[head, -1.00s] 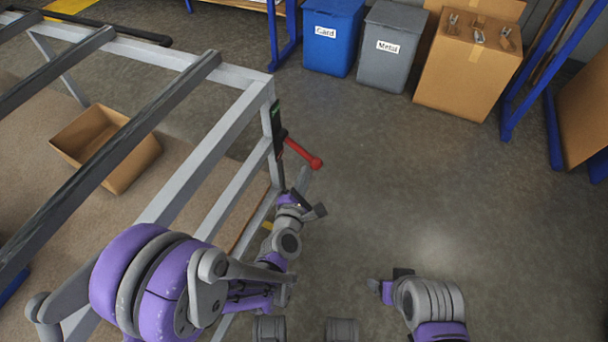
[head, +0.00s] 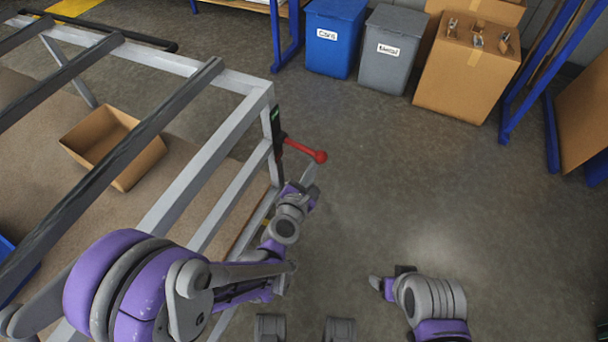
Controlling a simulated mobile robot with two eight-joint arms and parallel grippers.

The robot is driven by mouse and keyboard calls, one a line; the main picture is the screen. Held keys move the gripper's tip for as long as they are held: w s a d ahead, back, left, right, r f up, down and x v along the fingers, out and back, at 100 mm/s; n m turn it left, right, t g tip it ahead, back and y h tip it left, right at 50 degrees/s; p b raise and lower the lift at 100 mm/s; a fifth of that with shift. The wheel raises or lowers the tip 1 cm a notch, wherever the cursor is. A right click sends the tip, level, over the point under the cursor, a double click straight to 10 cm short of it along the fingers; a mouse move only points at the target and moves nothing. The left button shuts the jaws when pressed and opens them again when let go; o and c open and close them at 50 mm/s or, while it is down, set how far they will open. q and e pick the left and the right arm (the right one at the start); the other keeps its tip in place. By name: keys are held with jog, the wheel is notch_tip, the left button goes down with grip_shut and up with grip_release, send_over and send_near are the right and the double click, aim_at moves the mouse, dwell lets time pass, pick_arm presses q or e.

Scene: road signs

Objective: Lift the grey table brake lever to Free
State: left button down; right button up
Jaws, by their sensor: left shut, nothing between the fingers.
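A grey lever (head: 309,174) shows as a short bar at the corner of the grey table frame (head: 243,117), just below a red-ended lever (head: 307,152). It slants up to the right; its lower end is hidden by my gripper. My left gripper (head: 301,190) is shut and empty, right at the lower part of the grey lever; I cannot tell whether they touch. A dark upright plate with a small green mark (head: 275,115) is on the table leg. My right gripper (head: 380,283) is low over the floor, away from the table; its fingers do not show clearly.
A blue bin (head: 333,38) and a grey bin (head: 390,48) stand at the back. A cardboard box (head: 463,78) is beside them. An open cardboard box (head: 115,150) shows through the table frame. The floor right of the table is clear.

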pick_arm(q)
notch_tip(320, 180, up, 9)
jog(key=n+g+h+p, duration=0.1)
jog(key=n+h+p, duration=0.1)
jog(key=n, duration=0.5)
jog(key=shift+w+a, duration=0.15)
jog(key=shift+a, duration=0.15)
pick_arm(e)
jog(key=shift+s+d+r, duration=0.15)
jog(key=shift+r, duration=0.7)
jog(key=shift+s+d+r, duration=0.1)
jog(key=shift+r, duration=0.7)
pick_arm(q)
jog(key=shift+h, duration=0.3)
